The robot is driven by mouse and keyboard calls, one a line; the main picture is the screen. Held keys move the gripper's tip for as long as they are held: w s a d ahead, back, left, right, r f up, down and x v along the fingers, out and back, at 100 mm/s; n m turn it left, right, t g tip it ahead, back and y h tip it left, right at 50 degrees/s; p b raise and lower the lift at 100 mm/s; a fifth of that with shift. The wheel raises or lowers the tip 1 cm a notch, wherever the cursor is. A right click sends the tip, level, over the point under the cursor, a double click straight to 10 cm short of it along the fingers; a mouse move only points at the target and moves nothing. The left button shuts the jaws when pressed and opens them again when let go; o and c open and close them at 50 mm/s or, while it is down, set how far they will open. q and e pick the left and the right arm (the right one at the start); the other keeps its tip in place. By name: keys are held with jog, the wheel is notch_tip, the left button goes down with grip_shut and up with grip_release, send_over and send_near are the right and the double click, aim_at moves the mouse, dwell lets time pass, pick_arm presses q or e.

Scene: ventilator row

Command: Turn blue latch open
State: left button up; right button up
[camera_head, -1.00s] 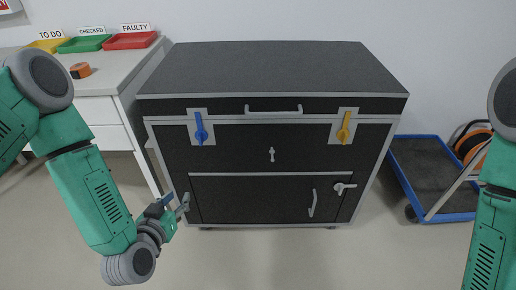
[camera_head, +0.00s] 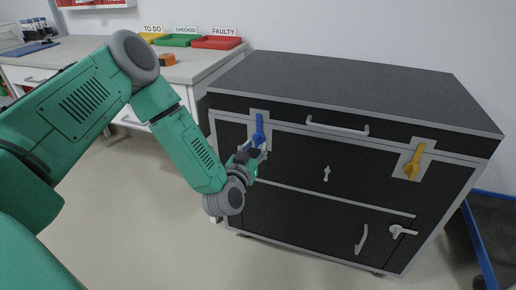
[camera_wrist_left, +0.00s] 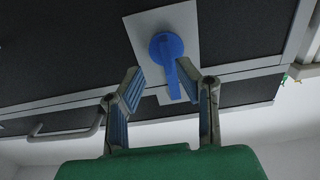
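The blue latch (camera_head: 260,130) sits on a light plate at the upper left of the black case's front (camera_head: 290,165). In the head view its handle points up. In the left wrist view the blue latch (camera_wrist_left: 168,52) shows its round hub and its handle reaching between my fingers. My left gripper (camera_head: 258,152) is just below and in front of the latch. In the left wrist view my left gripper (camera_wrist_left: 172,80) is open, one finger on each side of the handle, with gaps visible. My right gripper is not in view.
A yellow latch (camera_head: 414,163) is on the case's right side. A lid handle (camera_head: 337,127), a small keyhole fitting (camera_head: 326,173) and a lower door handle (camera_head: 361,238) also stick out. A bench with trays (camera_head: 216,43) stands behind left. A blue cart edge (camera_head: 477,245) is at right.

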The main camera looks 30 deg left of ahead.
aim_at(257, 132)
pick_arm(q)
jog(key=shift+w+a+f, duration=0.1)
jog(key=shift+w+a, duration=0.1)
jog(key=shift+w, duration=0.35)
jog(key=shift+w+a, duration=0.25)
jog(key=shift+w, duration=0.05)
jog(key=shift+w+a+f, duration=0.2)
jog(key=shift+a, duration=0.4)
jog(key=shift+d+r, duration=0.1)
jog(key=shift+d, duration=0.15)
jog(key=c, duration=0.5)
jog(key=shift+d, duration=0.25)
grip_shut()
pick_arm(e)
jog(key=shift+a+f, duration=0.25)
